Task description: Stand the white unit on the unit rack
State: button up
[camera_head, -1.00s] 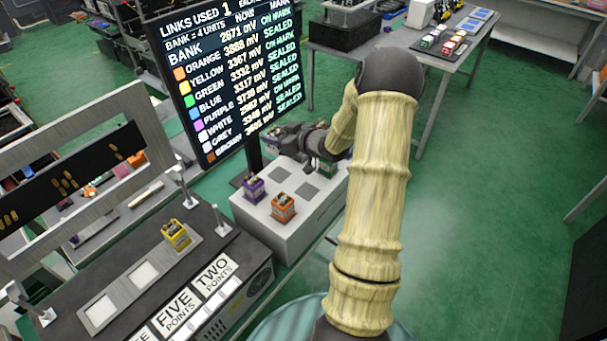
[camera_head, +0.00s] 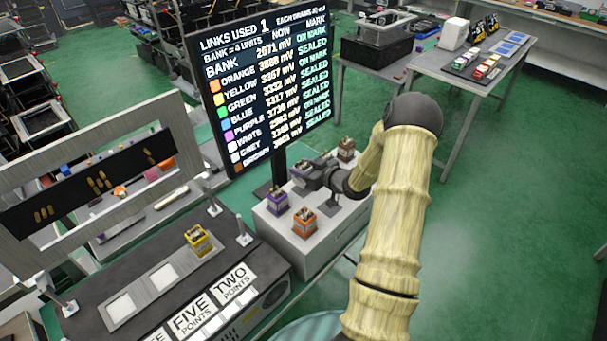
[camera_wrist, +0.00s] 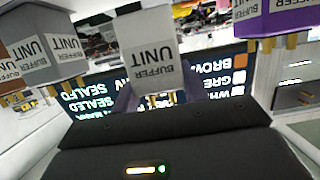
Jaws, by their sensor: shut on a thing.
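My gripper (camera_head: 302,173) is over the far left part of a pale box-shaped stand (camera_head: 327,238) with dark square places on top. In the wrist view, my gripper (camera_wrist: 150,101) is shut on the white unit (camera_wrist: 151,62), which is marked BUFFER UNIT. The fingers hide part of it, and its clearance from the stand cannot be told. A purple unit (camera_head: 278,203), an orange unit (camera_head: 304,224) and a brown unit (camera_head: 346,149) stand on the box. A grey unit (camera_wrist: 55,58) shows left of the white unit in the wrist view. No label names the unit rack.
A display (camera_head: 265,80) rises close behind my gripper. A dark console (camera_head: 85,318) at the left holds a yellow unit (camera_head: 198,240) beside pale square places. A table (camera_head: 425,62) at the back holds small items. The green floor at right is clear.

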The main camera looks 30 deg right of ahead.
jog(key=shift+f, duration=1.45)
jog(key=shift+f, duration=0.15)
jog(key=o, duration=1.1)
jog(key=shift+c, duration=0.2)
jog(key=b+v, duration=0.2)
jog(key=v, duration=1)
